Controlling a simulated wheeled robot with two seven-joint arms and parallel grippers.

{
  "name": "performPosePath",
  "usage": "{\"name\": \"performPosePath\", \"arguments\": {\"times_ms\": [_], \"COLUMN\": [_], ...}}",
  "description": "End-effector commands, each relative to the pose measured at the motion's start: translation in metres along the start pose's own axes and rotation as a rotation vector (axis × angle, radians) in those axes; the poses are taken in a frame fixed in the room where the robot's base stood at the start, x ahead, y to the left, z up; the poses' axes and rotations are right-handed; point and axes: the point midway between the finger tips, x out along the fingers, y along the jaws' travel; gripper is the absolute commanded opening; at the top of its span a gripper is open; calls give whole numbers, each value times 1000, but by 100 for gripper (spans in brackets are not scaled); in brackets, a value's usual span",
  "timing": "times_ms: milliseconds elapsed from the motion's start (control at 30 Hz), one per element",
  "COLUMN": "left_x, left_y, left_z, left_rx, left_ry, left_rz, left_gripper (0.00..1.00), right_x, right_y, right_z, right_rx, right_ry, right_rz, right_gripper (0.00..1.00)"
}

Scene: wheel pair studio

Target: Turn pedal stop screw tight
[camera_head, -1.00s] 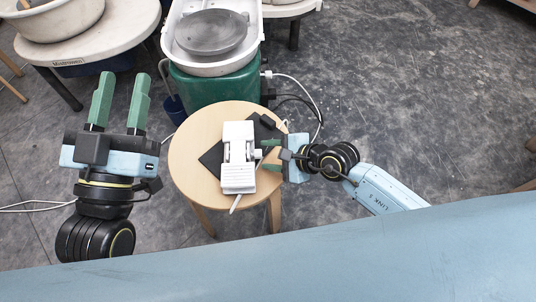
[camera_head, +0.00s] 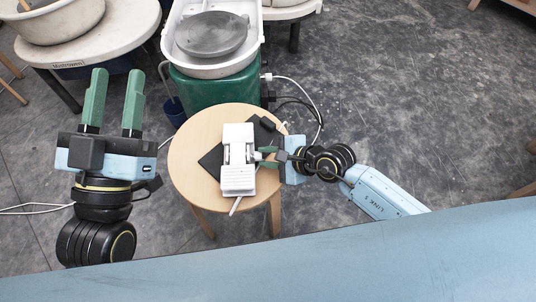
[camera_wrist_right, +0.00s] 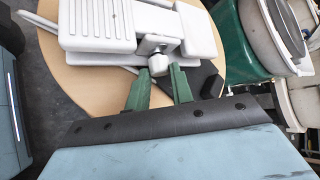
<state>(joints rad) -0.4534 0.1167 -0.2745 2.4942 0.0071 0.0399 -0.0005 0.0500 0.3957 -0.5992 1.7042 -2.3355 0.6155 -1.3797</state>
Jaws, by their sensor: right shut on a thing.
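A white foot pedal (camera_head: 238,178) with a ribbed plate lies on a dark mat (camera_head: 211,160) on a round wooden stool. The pedal also shows in the right wrist view (camera_wrist_right: 98,22). Its stop screw, a pale knob (camera_wrist_right: 158,64), sticks out of the pedal's side. My right gripper (camera_head: 264,157) reaches in from the right at that side. In the right wrist view its green fingers (camera_wrist_right: 162,76) are closed on the knob, one on each side. My left gripper (camera_head: 110,100) is open and empty, left of the stool, fingers pointing away.
The round stool (camera_head: 186,184) has bare wood at its left and front. Behind it stands a pottery wheel (camera_head: 212,35) over a green base (camera_head: 215,92). A white table (camera_head: 100,35) with a basin is at back left. Cables run at the right.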

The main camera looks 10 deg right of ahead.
Motion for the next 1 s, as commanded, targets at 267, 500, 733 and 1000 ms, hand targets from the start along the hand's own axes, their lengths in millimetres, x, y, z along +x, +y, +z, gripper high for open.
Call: {"name": "performPosePath", "arguments": {"times_ms": [267,500,733,1000], "left_x": [0,-14,-39,-58], "left_y": [-2,-12,-20,-25], "left_z": [13,58,92,109], "left_rx": [4,18,26,28], "left_ry": [-115,-412,-666,-812], "left_rz": [-6,-27,-49,-62], "left_gripper": [38,38,38,38], "right_x": [-1,-1,-1,1], "right_y": [-2,-5,-7,-10], "right_z": [0,0,0,-2], "right_rx": [31,104,189,306], "right_ry": [1,3,3,3], "right_rz": [36,108,193,308], "right_gripper": [0,0,0,0]}}
